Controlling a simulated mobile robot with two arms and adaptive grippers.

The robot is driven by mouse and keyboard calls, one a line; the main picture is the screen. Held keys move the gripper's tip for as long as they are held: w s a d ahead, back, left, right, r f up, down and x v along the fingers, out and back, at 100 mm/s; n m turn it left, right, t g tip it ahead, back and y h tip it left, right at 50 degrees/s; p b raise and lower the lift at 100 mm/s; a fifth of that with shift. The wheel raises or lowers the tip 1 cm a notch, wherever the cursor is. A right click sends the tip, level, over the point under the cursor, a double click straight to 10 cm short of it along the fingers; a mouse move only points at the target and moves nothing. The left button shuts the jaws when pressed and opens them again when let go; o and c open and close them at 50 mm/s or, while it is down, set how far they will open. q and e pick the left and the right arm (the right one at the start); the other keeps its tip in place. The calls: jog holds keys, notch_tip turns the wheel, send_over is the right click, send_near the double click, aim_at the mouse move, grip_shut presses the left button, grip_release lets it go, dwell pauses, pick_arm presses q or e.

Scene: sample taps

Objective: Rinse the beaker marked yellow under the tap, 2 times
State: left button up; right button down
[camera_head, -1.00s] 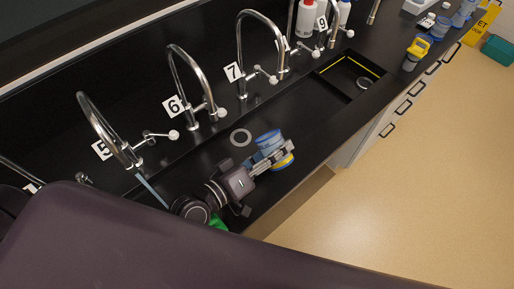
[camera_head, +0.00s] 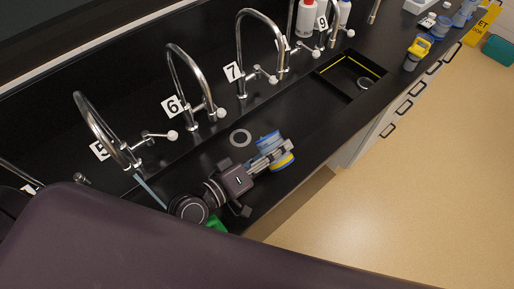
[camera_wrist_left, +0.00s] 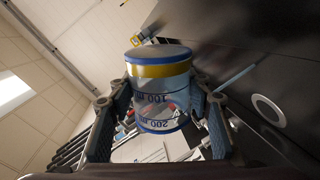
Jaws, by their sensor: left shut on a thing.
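My left gripper (camera_head: 264,158) is shut on a clear beaker (camera_head: 275,150) with blue trim and a yellow band, above the dark counter. In the left wrist view the beaker (camera_wrist_left: 160,90) sits between both fingers. Its yellow-banded end is at the top of that picture and its 100 and 200 ml marks read upside down. I cannot tell whether it holds liquid. The tap by label 5 (camera_head: 101,128) has a pale blue stream (camera_head: 150,190) below its spout, to the left of my gripper and apart from the beaker. My right gripper is not in view.
More taps with labels 6 (camera_head: 171,106) and 7 (camera_head: 233,71) stand along the back. A pale ring (camera_head: 240,138) lies behind the beaker. A green object (camera_head: 216,223) shows below my wrist.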

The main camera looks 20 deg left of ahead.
pick_arm(q)
jog(key=shift+s, duration=0.15)
jog(key=shift+w+f, duration=0.1)
jog(key=shift+w, duration=0.1)
jog(key=shift+s+a+n, duration=0.1)
jog(key=shift+s+n, duration=0.05)
jog(key=shift+n, duration=0.25)
jog(key=shift+f, duration=0.15)
jog(key=shift+n, duration=0.3)
jog(key=shift+f+b, duration=0.15)
jog(key=shift+b, duration=0.15)
jog(key=shift+f+n, duration=0.1)
jog(key=shift+n, duration=0.2)
jog(key=shift+w+a+f+n+g+h, duration=0.4)
jog(key=shift+w+a+n, duration=0.2)
jog(key=shift+n, duration=0.1)
dwell(0.8)
jog(key=shift+w+a+f+n+b, duration=0.1)
jog(key=shift+a+f+n+b, duration=0.1)
jog(key=shift+f+n+b, duration=0.35)
dwell(0.9)
